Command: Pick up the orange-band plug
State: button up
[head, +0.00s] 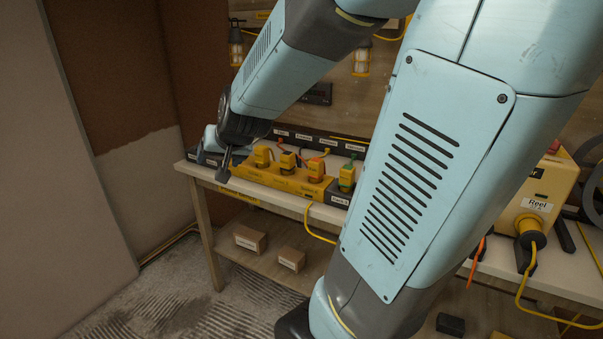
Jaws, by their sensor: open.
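The plug with an orange band (316,170) stands upright in the yellow socket strip (270,179) on the bench, third from the left in its row. A plug with a dark band (288,162) is to its left, and a plug with a green band (347,178) is to its right. Another yellow plug (262,156) is at the left end. My gripper (222,166) is open and points down by the strip's left end, left of all the plugs. Its fingertips are small here, and nothing shows between them.
The bench (200,175) has a labelled rail (320,140) behind the strip. A yellow reel box (535,200) with cables stands at the right. Two small cartons (249,238) (291,259) sit on the lower shelf. My arm hides the bench's middle.

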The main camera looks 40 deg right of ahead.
jog(key=w+d+f+m+t+h, duration=0.1)
jog(key=w+d+f+m+h, duration=0.2)
jog(key=w+d+f, duration=0.25)
jog(key=m+g+h, duration=0.3)
jog(key=m+h, duration=0.3)
jog(key=h, duration=0.8)
send_near(311, 164)
jog(key=x, duration=0.9)
jog(key=shift+s+x, duration=0.2)
jog(key=shift+x, duration=1.1)
jog(key=shift+s+x, duration=0.2)
jog(key=shift+x, duration=1.05)
jog(key=shift+d, duration=0.15)
jog(key=shift+c, duration=0.2)
